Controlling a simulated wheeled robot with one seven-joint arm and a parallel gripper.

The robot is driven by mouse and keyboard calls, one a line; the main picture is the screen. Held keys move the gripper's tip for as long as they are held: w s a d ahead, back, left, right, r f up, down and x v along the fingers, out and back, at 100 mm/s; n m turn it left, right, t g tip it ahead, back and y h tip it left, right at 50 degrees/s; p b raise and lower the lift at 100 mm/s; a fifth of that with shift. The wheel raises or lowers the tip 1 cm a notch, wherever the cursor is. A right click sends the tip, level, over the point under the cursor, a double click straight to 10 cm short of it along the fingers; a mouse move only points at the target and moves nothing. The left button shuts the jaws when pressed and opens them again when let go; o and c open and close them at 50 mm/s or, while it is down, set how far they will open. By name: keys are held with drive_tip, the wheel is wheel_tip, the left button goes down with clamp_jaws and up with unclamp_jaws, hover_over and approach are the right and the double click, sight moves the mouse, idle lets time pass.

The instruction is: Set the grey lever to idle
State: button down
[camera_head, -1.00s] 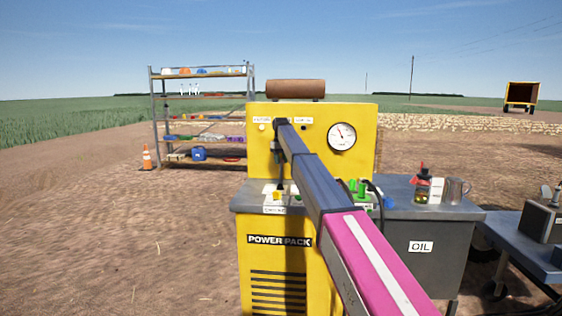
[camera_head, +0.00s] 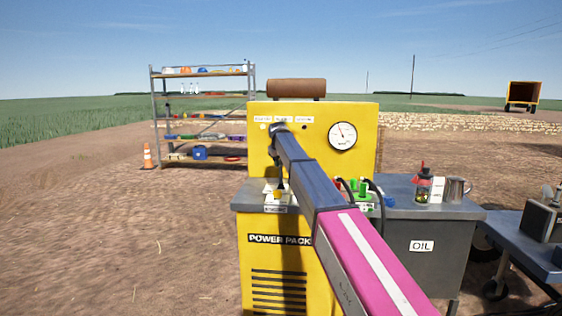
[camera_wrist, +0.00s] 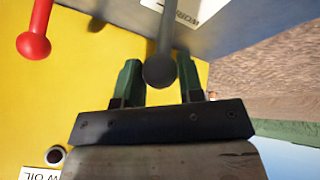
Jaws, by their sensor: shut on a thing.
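The grey lever (camera_wrist: 166,35) shows in the wrist view as a dark rod with a round knob (camera_wrist: 159,73). My gripper (camera_wrist: 160,80) has one green finger on each side of the knob and is shut on it. In the head view my arm's end is in front of the yellow power pack (camera_head: 350,165), and my arm hides the lever there. Three white labels (camera_head: 283,119) sit in a row on the panel above my wrist; their words are too small to read surely.
A red lever (camera_wrist: 34,45) is close beside the grey one in the wrist view. A round gauge (camera_head: 342,136) is on the panel. Bottles and a metal cup (camera_head: 456,189) stand on the grey oil bench (camera_head: 420,225) at the right. A shelf rack (camera_head: 155,110) stands behind, left.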

drive_tip(key=shift+s+f+t, duration=0.1)
drive_tip(key=shift+s+t, duration=0.2)
drive_tip(key=shift+s, duration=0.25)
drive_tip(key=shift+s+f, duration=0.2)
drive_tip(key=shift+s, duration=0.5)
drive_tip(key=c, duration=0.8)
unclamp_jaws()
drive_tip(key=shift+o, duration=0.2)
drive_tip(key=shift+r, duration=0.1)
drive_tip(key=v, duration=1)
drive_tip(key=shift+r, duration=0.25)
drive_tip(key=shift+s+a, duration=0.1)
